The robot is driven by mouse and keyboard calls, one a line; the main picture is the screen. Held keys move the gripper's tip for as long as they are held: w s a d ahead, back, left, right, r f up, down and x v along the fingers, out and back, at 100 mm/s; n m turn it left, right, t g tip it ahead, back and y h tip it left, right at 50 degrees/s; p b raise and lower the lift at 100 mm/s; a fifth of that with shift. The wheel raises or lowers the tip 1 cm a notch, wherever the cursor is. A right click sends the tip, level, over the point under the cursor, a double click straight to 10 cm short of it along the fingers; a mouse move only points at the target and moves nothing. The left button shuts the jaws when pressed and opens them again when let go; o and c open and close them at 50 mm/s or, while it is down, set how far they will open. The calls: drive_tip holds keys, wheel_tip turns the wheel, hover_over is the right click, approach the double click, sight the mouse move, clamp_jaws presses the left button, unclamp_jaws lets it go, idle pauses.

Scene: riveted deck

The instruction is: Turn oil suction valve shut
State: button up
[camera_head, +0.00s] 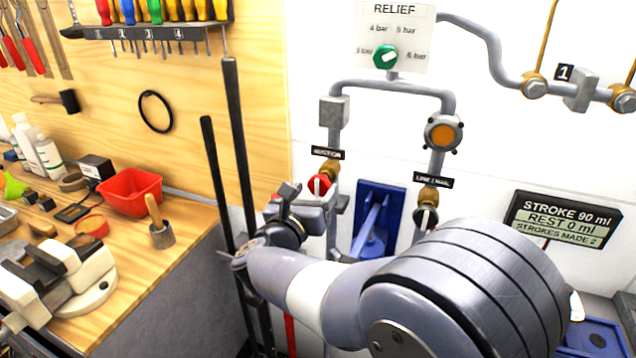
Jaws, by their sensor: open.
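The suction valve (319,185) has a red knob with a pale, near-upright bar across it. It sits on a brass fitting in the pipe, under a black label (327,153) that reads as suction. My gripper (308,196) is open, with its jaws close to the left and lower side of the red knob. Its jaws hide part of the valve, and I cannot tell whether they touch it. My arm comes in from the lower right.
A second valve with a dark knob (426,216) is on the right pipe, under its own label. A blue pump bracket (375,220) stands between the pipes. Long dark bars (237,150) lean left of my gripper. A workbench with a red bin (130,192) is further left.

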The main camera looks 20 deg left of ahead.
drive_tip(key=shift+w+d, duration=0.1)
drive_tip(key=shift+w, duration=1.35)
drive_tip(key=shift+c, duration=0.4)
drive_tip(key=c, duration=0.9)
